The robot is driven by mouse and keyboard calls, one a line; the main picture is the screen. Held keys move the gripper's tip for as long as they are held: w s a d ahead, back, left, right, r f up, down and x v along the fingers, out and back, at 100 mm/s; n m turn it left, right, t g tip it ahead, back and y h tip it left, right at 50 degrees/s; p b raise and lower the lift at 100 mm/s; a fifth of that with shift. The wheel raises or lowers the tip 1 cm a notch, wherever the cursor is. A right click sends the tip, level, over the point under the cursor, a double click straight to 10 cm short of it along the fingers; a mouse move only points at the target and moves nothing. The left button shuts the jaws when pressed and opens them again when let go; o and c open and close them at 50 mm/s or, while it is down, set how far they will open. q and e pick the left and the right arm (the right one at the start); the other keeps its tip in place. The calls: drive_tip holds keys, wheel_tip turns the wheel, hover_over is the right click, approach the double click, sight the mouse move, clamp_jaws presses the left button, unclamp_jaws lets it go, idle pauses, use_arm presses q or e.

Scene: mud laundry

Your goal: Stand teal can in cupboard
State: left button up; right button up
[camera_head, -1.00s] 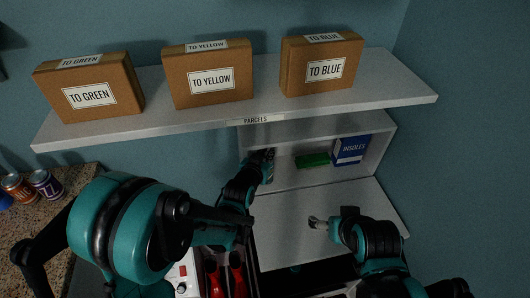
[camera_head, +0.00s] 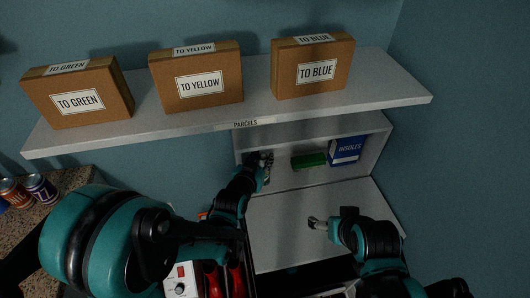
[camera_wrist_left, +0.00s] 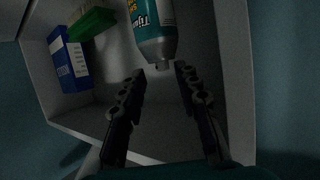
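The teal can (camera_wrist_left: 155,28) shows in the left wrist view, inside the white cupboard (camera_wrist_left: 180,112), with its narrow nozzle end toward my gripper. Its far end is cut off by the picture edge. My left gripper (camera_wrist_left: 160,70) is open, with its fingertips on either side of the space just short of the nozzle and not closed on the can. In the head view my left gripper (camera_head: 266,160) reaches into the left part of the cupboard (camera_head: 290,200), and I cannot make out the can clearly there. My right gripper (camera_head: 316,223) is in front of the cupboard; its finger opening is unclear.
A green item (camera_head: 308,160) and a blue insoles box (camera_head: 346,150) stand in the cupboard's right part. Above is a shelf (camera_head: 390,95) with three cardboard parcels (camera_head: 200,85). Cans (camera_head: 40,187) stand on a speckled counter (camera_head: 30,232) at left.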

use_arm(q)
drive_tip(key=s+a+r+n+g+y+p, duration=0.1)
drive_tip(key=s+a+r+g+y, duration=0.1)
drive_tip(key=s+a, duration=0.6)
drive_tip(key=s+a+r+n+g+y+p, duration=0.1)
drive_tip(key=s+a+r+n+g+y, duration=0.1)
drive_tip(key=s+a, duration=0.7)
drive_tip(key=s+r+g, duration=0.1)
drive_tip(key=s+g, duration=0.1)
drive_tip(key=s, duration=0.6)
drive_tip(key=shift+s+r+n+y, duration=0.2)
drive_tip(key=shift+s+n+y, duration=0.05)
drive_tip(key=shift+n+y, duration=0.05)
drive_tip(key=shift+a, duration=0.1)
